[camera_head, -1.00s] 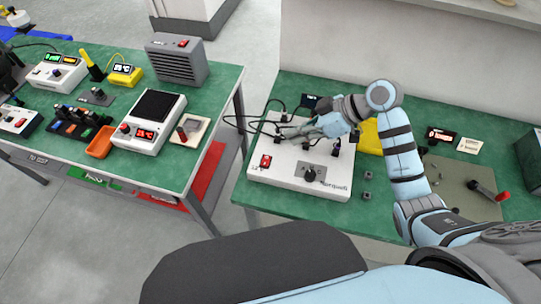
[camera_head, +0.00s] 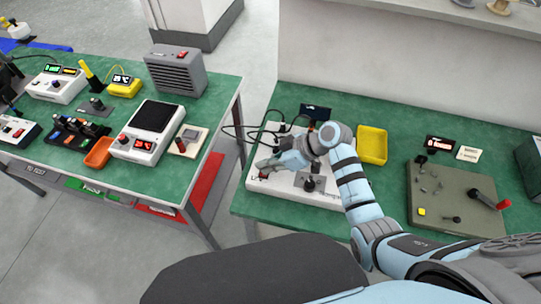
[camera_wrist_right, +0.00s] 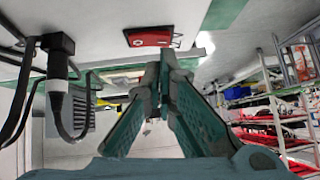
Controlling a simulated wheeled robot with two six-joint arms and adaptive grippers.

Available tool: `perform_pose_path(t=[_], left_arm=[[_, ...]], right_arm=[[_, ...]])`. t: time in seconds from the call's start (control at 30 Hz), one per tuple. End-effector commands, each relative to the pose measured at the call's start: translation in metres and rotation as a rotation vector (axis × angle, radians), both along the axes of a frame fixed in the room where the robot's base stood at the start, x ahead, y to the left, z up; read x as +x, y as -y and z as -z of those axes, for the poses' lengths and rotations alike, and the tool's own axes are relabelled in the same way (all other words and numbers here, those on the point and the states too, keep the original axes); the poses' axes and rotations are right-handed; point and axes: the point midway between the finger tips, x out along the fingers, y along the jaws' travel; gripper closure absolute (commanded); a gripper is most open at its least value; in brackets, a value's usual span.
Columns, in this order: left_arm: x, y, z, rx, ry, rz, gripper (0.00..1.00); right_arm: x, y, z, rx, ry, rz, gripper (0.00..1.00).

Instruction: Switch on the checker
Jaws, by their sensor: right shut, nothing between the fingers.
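The checker is a white box (camera_head: 276,188) on the right green table, with a black knob plate (camera_head: 310,183) and black cables on top. My right gripper (camera_head: 264,171) is low over its front-left corner, shut and empty, and covers most of the red switch there. In the right wrist view the red rocker switch (camera_wrist_right: 150,38) lies just above the closed fingertips (camera_wrist_right: 160,72) in the picture. I cannot tell whether the fingers touch it. My left gripper is not in view.
A black plug with cable (camera_wrist_right: 60,65) stands close left of the fingers in the wrist view. A yellow tray (camera_head: 372,145) and a grey panel with a red-tipped lever (camera_head: 450,190) lie right of the checker. The left table (camera_head: 205,110) holds several devices.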

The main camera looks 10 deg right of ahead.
Motion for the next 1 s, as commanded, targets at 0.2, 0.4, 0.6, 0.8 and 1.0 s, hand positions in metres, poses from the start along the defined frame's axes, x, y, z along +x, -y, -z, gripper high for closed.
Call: perform_pose_path(t=[0.2, 0.4, 0.6, 0.8, 1.0], left_arm=[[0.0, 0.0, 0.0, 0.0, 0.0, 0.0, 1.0], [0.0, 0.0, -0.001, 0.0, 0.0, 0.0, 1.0], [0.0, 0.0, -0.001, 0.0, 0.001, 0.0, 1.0], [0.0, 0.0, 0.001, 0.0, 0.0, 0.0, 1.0], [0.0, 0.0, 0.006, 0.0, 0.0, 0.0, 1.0]], right_arm=[[-0.001, 0.0, 0.004, 0.0, 0.001, -0.001, 1.0], [-0.002, -0.001, 0.006, -0.01, 0.022, 0.0, 1.0], [-0.003, -0.002, 0.009, -0.032, 0.061, 0.0, 1.0], [0.0, 0.0, 0.01, -0.032, 0.061, 0.0, 1.0], [0.009, 0.004, 0.009, -0.032, 0.062, -0.001, 1.0]])
